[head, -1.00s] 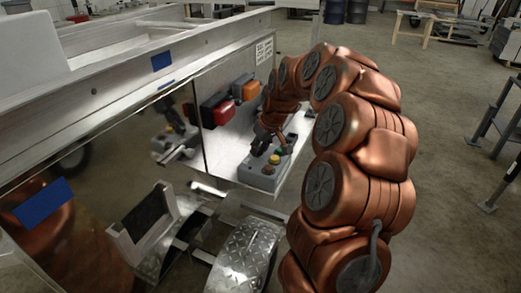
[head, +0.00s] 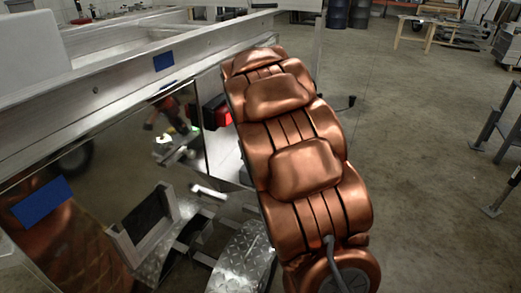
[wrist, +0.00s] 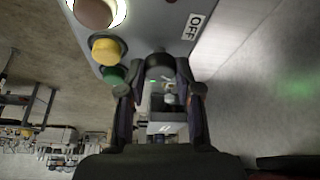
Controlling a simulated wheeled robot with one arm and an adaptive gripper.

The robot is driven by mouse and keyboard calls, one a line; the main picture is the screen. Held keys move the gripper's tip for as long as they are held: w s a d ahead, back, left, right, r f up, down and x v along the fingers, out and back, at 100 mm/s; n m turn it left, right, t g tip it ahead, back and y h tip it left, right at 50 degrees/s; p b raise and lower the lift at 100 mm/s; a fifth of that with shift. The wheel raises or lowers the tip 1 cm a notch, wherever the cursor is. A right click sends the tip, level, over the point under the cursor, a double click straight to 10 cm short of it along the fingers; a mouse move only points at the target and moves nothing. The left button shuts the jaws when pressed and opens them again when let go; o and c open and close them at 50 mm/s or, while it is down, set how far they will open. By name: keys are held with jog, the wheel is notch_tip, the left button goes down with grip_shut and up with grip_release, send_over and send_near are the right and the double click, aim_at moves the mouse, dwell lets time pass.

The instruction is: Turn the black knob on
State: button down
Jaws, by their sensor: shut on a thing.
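In the wrist view, the black knob (wrist: 159,67) sits on a grey control box (wrist: 150,22) between my fingertips. My gripper (wrist: 158,78) is shut on the knob, one finger on each side. An "OFF" label (wrist: 193,27) is on the box face just right of the knob. In the head view, my arm hides the knob, the gripper and nearly all of the box. I cannot read the knob's pointing direction.
A lit brown button (wrist: 94,10), a yellow button (wrist: 105,49) and a green button (wrist: 114,75) stand close left of my fingers. Open floor (head: 410,130) lies to the right.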

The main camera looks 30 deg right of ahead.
jog(key=shift+w+m+g+h, duration=0.1)
jog(key=shift+m+g+h, duration=0.2)
jog(key=shift+m, duration=0.7)
jog(key=c, duration=0.8)
grip_release()
jog(key=shift+a, duration=0.1)
jog(key=v, duration=1.2)
jog(key=shift+r, duration=0.1)
